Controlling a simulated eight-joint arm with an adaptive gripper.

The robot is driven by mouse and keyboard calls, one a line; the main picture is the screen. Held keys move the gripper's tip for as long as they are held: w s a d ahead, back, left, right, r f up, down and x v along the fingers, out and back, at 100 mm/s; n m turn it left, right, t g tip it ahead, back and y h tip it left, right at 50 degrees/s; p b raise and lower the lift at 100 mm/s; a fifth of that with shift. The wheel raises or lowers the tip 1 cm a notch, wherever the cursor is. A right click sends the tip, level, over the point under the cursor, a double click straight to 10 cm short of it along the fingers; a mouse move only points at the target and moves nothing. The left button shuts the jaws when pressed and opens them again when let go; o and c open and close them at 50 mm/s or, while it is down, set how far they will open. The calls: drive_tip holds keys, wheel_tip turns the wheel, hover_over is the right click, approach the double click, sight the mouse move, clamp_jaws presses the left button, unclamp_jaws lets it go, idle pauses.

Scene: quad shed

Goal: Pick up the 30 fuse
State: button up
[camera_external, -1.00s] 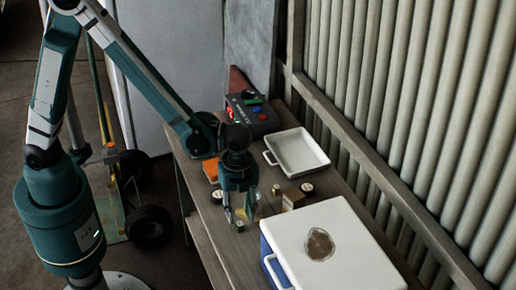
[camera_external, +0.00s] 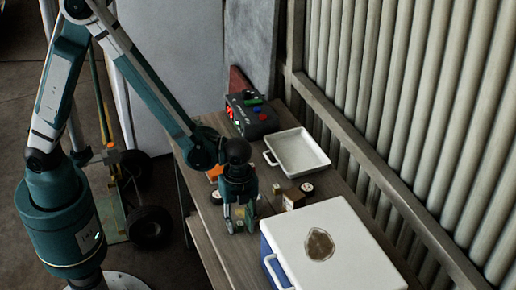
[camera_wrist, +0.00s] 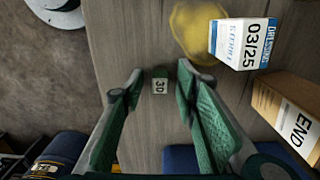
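My gripper (camera_wrist: 160,80) is open and empty, pointing down at the bench. In the external view my gripper (camera_external: 240,226) is low over the bench, left of the cooler. I cannot make out the fuse there; the gripper probably hides it.
A white carton marked "03/25" (camera_wrist: 240,42), a brown box marked "END" (camera_wrist: 288,112) and a yellow translucent thing (camera_wrist: 197,30) lie nearby. A white-lidded cooler (camera_external: 335,240) stands right of the gripper. A white tray (camera_external: 297,153) and a dark device (camera_external: 252,114) are farther back.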

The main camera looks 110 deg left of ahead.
sight(240, 223)
drive_tip(key=c, duration=0.8)
drive_tip(key=shift+r, duration=0.2)
drive_tip(key=shift+r+p, duration=0.9)
drive_tip(key=shift+r, duration=3.9)
